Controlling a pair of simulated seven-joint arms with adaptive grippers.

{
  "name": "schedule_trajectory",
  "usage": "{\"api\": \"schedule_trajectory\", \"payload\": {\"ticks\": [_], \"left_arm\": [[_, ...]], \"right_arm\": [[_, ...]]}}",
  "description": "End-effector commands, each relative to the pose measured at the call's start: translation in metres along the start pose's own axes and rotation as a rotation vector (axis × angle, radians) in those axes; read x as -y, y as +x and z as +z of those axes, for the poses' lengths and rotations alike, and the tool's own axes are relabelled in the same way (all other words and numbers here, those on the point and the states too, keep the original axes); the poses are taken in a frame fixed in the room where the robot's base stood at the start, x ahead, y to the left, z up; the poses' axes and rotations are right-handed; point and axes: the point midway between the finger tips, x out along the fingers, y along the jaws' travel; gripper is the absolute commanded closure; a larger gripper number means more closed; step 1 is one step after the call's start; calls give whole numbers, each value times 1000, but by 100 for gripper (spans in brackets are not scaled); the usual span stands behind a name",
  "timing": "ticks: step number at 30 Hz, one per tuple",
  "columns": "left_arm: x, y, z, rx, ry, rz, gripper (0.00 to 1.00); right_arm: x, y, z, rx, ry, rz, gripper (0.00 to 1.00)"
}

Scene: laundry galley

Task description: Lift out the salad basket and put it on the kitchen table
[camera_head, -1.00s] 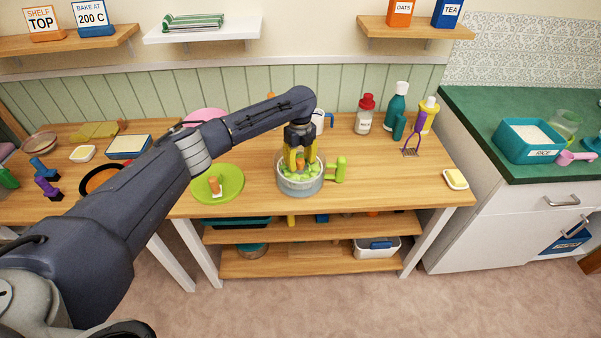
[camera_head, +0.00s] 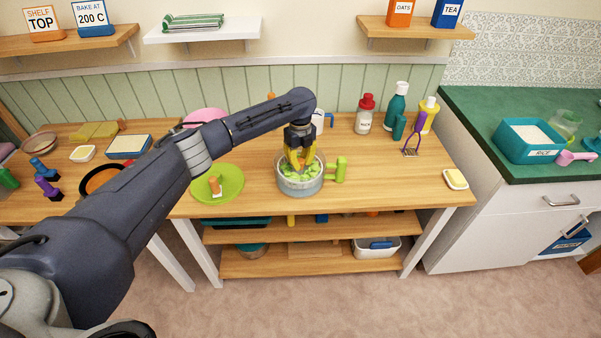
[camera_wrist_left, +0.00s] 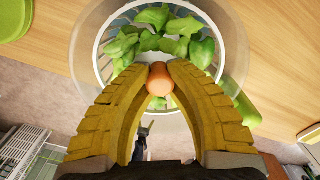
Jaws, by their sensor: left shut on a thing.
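The salad basket (camera_wrist_left: 104,50) is a pale slotted basket of green leaves, sitting inside a clear round bowl (camera_head: 300,188) on the wooden kitchen table (camera_head: 400,185). An orange upright post (camera_wrist_left: 158,80) stands among the leaves in the left wrist view. My left gripper (camera_head: 301,165) reaches down into the bowl from above. Its yellow fingers are shut on the orange post, with its top showing between the fingertips (camera_wrist_left: 160,75). The post's lower part and whether it joins the basket are hidden. My right gripper is not in view.
A green upright item (camera_head: 340,169) stands just right of the bowl. A lime plate (camera_head: 230,185) with a small orange-topped item lies to the left. Bottles (camera_head: 364,116) and a purple-handled masher (camera_head: 420,125) stand at the back right.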

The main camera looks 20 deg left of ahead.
Motion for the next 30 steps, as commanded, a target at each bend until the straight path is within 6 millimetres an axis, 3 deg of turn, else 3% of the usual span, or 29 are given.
{"api": "schedule_trajectory", "payload": {"ticks": [1,5,17,30], "left_arm": [[0,-1,0,0,0,-1,85],[0,0,0,0,0,-1,100],[0,-2,0,0,0,-1,100],[0,-16,0,1,0,-2,100]], "right_arm": [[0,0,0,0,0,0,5],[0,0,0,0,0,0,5],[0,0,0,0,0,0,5],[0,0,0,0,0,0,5]]}}
